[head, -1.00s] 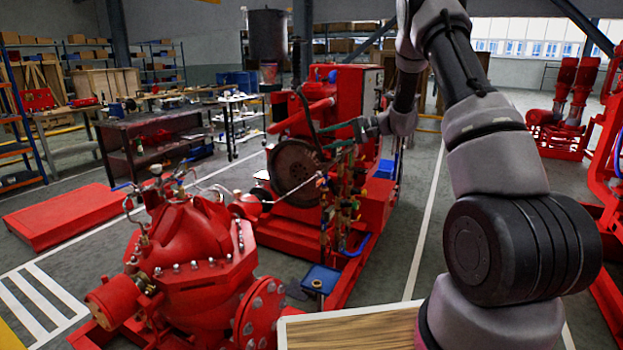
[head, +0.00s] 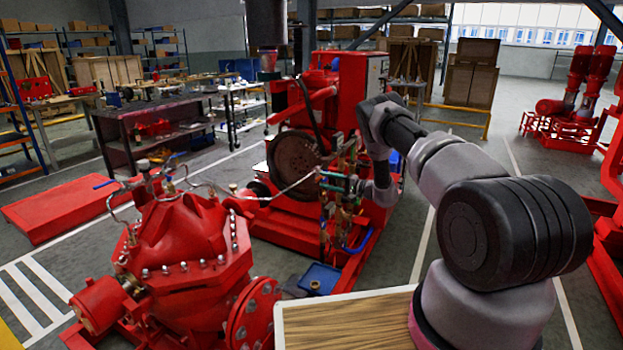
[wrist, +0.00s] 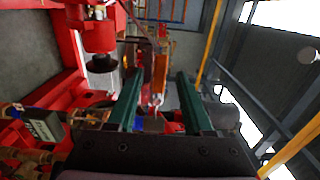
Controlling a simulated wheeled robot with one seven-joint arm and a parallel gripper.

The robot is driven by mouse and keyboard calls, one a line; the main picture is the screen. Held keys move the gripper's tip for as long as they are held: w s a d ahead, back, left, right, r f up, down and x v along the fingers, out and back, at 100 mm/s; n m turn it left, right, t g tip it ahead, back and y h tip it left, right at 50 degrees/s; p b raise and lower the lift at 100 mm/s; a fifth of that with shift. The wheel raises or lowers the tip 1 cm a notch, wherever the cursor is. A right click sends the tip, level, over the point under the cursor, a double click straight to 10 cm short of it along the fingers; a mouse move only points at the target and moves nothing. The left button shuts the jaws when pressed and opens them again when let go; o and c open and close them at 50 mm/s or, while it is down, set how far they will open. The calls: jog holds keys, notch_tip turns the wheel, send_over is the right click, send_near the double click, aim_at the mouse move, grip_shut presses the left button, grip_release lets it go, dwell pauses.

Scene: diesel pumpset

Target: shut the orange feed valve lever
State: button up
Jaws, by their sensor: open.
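My gripper (head: 334,182) is at the pipework (head: 338,212) on the near side of the red diesel pumpset, with its green fingers pointing left. In the wrist view my gripper (wrist: 159,76) is open, with one finger on each side of a narrow orange piece (wrist: 159,72) with a pale lower end. This orange piece looks like the feed valve lever. It appears between the fingers, with gaps on both sides; I cannot tell its depth or any contact. In the head view the lever is too small to tell from the pipes and my gripper.
A red pump casing (head: 190,240) stands at the front left. A dark flywheel (head: 293,165) is left of the pipework. Red pipes and a grey box (wrist: 44,126) crowd the wrist view's left side. A blue tray (head: 320,278) lies below the pipework. Open floor lies right of the pumpset.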

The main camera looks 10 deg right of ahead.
jog(key=x, duration=0.6)
jog(key=shift+w+a, duration=0.2)
jog(key=shift+a, duration=0.1)
grip_shut()
jog(key=shift+d, duration=0.1)
dwell(1.0)
